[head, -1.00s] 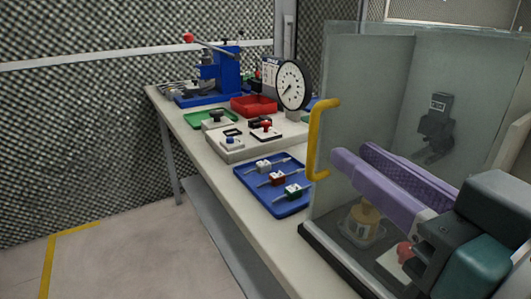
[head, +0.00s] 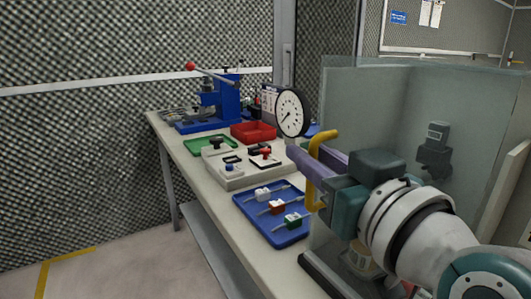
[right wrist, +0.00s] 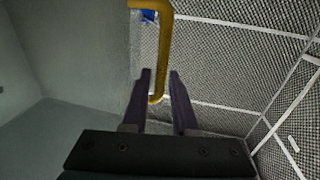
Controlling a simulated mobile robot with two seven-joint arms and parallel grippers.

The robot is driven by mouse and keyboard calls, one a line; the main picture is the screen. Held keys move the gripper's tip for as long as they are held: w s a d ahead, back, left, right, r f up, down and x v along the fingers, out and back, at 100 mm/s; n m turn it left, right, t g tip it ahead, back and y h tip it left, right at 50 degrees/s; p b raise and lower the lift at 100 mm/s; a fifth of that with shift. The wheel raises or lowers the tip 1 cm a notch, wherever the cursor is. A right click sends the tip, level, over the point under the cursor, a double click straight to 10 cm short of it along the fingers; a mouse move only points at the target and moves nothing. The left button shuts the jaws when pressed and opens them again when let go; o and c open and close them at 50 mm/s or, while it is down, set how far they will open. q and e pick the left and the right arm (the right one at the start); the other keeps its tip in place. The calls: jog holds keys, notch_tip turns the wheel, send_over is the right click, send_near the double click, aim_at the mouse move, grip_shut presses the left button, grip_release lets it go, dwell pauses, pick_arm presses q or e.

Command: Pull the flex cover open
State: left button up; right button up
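The flex cover is a clear, greenish see-through guard (head: 375,110) at the right of the bench, with a yellow bar handle (head: 322,140) on its near left edge. My right gripper (head: 308,154) is at the handle, with its purple fingers spread. In the right wrist view, the handle (right wrist: 165,45) comes down from the top, and its lower end shows between the two open fingers (right wrist: 160,74). I see a gap beside the handle and cannot tell whether either finger touches it. The cover looks closed. My left gripper is out of view.
On the bench (head: 222,203) stand a blue lever press (head: 222,100), a red bin (head: 253,132), a round dial gauge (head: 291,113) and a blue tray (head: 275,228) with small parts, close left of the cover. The floor in front is clear.

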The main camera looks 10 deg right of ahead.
grip_shut()
dwell(1.4)
